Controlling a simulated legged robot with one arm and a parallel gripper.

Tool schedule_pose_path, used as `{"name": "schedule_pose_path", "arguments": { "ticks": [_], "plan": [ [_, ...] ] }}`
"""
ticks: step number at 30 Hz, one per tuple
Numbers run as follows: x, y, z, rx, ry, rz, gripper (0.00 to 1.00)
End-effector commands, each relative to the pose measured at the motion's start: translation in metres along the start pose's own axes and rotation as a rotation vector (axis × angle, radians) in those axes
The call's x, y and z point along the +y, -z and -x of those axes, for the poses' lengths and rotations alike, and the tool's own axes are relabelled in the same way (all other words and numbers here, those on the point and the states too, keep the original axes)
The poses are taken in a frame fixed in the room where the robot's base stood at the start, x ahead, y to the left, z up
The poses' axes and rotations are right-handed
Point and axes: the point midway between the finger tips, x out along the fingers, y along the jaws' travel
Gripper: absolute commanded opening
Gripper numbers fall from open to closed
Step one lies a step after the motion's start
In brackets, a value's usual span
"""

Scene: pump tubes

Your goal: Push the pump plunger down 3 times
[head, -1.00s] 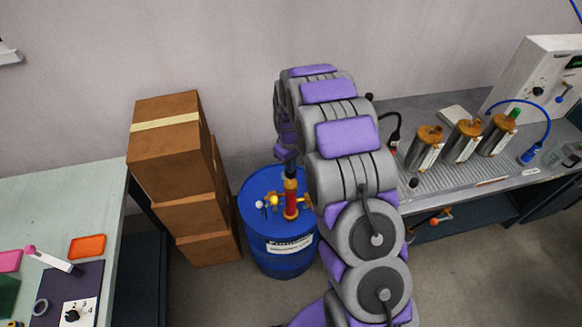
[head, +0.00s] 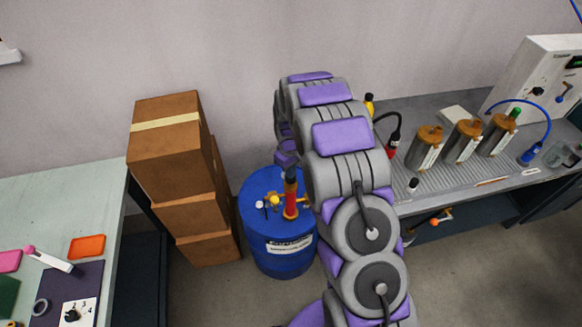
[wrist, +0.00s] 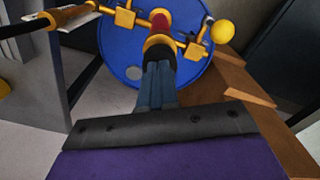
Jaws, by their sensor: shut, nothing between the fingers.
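The pump stands on top of the blue drum (head: 277,258). Its red barrel (head: 291,206) has yellow fittings around its base. My gripper (head: 290,180) is above the pump in the head view, partly hidden by my arm. In the wrist view my gripper (wrist: 159,65) is shut and empty, its fingers together over the yellow-orange pump top (wrist: 157,43). The red barrel (wrist: 160,22) shows beyond it. The fingertips overlap the pump top; I cannot tell whether they touch it. The plunger's height is hidden by the fingers.
Stacked cardboard boxes (head: 170,150) stand left of the drum. A bench (head: 450,185) with several metal canisters is on the right. A pale table (head: 60,210) with small items is on the left. A yellow ball-ended fitting (wrist: 222,32) sticks out beside the pump.

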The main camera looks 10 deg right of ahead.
Motion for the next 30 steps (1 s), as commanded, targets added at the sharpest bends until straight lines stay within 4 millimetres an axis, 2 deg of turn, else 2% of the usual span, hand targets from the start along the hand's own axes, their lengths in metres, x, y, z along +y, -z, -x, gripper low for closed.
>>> {"name": "schedule_pose_path", "arguments": {
  "ticks": [3, 8, 30],
  "plan": [
    [-0.001, -0.001, -0.005, -0.003, 0.002, 0.000, 0.00],
    [-0.001, -0.001, -0.002, -0.002, 0.001, 0.000, 0.00],
    [0.000, 0.000, 0.043, 0.000, 0.000, 0.001, 0.00]
  ]
}}
